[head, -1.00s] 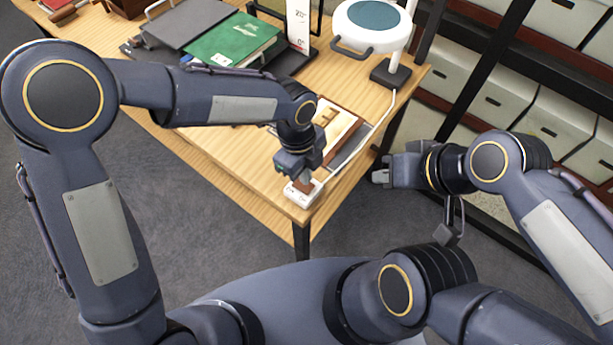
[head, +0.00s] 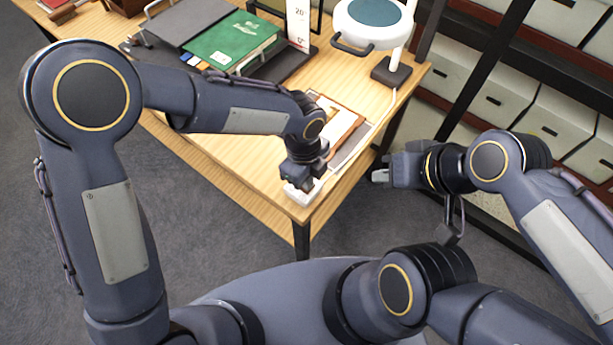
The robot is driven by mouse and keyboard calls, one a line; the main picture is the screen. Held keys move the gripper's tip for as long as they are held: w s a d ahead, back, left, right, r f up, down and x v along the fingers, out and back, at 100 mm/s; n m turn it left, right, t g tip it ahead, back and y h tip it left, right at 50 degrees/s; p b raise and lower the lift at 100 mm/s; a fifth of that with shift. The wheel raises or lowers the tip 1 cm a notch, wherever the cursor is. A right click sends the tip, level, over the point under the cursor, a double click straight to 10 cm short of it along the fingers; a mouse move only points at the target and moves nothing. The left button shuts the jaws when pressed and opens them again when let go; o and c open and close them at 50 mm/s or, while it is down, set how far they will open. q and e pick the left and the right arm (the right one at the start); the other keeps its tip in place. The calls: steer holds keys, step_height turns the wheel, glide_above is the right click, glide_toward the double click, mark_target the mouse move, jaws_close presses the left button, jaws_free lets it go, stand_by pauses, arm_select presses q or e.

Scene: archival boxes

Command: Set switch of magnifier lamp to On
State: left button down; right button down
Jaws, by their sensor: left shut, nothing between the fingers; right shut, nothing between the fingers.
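The magnifier lamp (head: 398,60) stands at the back right of the table, with a white ring head, a teal lens and a dark square base. Its pale cord runs down the table's right side. A white switch box (head: 303,198) lies at the table's near corner. My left gripper (head: 301,187) is shut and points down right over this box, covering most of its top. I cannot tell whether the fingertips touch it or how the switch is set. My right gripper (head: 380,176) is shut and empty, off the table's right edge.
A framed picture or folder (head: 340,128) lies on the table just behind my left gripper. A green book (head: 232,40) lies on a dark stand farther back. Shelves with grey archival boxes (head: 495,97) stand at the right. The table's front left strip is clear.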

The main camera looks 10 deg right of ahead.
arm_select(q)
steer(key=shift+w+a+f, duration=0.1)
steer(key=shift+a, duration=0.1)
steer(key=shift+w+a, duration=0.4)
steer(key=shift+w, duration=0.2)
steer(key=shift+r+p, duration=0.2)
steer(key=shift+p, duration=0.1)
